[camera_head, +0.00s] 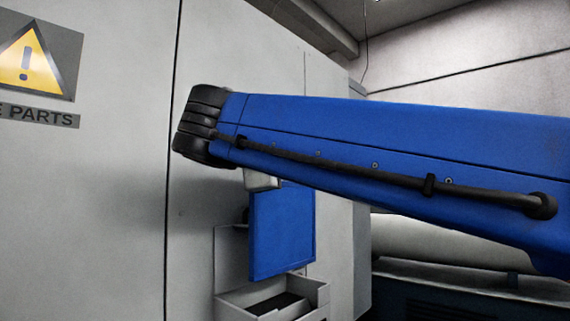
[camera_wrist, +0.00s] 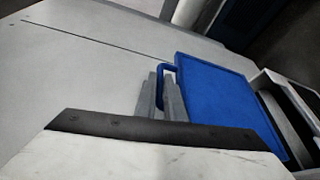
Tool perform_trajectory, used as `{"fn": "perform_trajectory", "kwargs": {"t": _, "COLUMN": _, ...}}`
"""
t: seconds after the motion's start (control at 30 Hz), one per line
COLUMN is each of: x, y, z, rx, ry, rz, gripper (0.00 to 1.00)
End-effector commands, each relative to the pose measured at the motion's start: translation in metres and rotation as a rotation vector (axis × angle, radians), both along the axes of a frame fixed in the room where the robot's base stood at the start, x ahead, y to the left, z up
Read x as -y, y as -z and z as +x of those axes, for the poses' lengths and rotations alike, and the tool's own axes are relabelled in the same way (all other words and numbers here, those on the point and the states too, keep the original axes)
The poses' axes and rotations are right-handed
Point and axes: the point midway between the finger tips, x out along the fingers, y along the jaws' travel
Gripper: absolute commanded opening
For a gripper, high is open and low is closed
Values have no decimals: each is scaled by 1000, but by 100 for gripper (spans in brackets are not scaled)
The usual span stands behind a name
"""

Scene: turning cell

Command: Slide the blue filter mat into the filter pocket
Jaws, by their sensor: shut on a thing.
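The blue filter mat (camera_head: 283,232) is a flat blue panel, hanging roughly upright below my blue arm in the head view. In the wrist view the mat (camera_wrist: 225,105) shows its broad face and a loop handle at its left edge. My gripper (camera_wrist: 162,97) has its two grey fingers shut at that handle; the exact contact is partly hidden. In the head view the fingers are hidden behind my arm and the mat. The filter pocket (camera_head: 318,295) is a light grey open-topped box below the mat. The mat's lower edge appears just above its opening; the depth between them is unclear.
A light grey panel wall (camera_head: 100,200) with a yellow warning sign (camera_head: 27,62) fills the left. A large grey cylinder (camera_head: 440,245) lies behind at the right, over a dark base. The pocket's box also shows at the wrist view's right edge.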

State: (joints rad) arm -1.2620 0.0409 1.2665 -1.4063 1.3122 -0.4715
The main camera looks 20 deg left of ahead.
Motion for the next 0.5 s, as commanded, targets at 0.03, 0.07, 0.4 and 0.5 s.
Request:
{"fn": "perform_trajectory", "kwargs": {"t": 0.03, "x": 0, "y": 2, "z": 0, "rx": 0, "ry": 0, "rz": -1, "gripper": 0}}
{"fn": "perform_trajectory", "kwargs": {"t": 0.07, "x": 0, "y": 4, "z": 0, "rx": 0, "ry": 1, "rz": -1, "gripper": 0}}
{"fn": "perform_trajectory", "kwargs": {"t": 0.4, "x": 0, "y": 23, "z": 0, "rx": 0, "ry": 1, "rz": -1, "gripper": 0}}
{"fn": "perform_trajectory", "kwargs": {"t": 0.5, "x": 0, "y": 29, "z": 0, "rx": 0, "ry": 2, "rz": -1, "gripper": 0}}
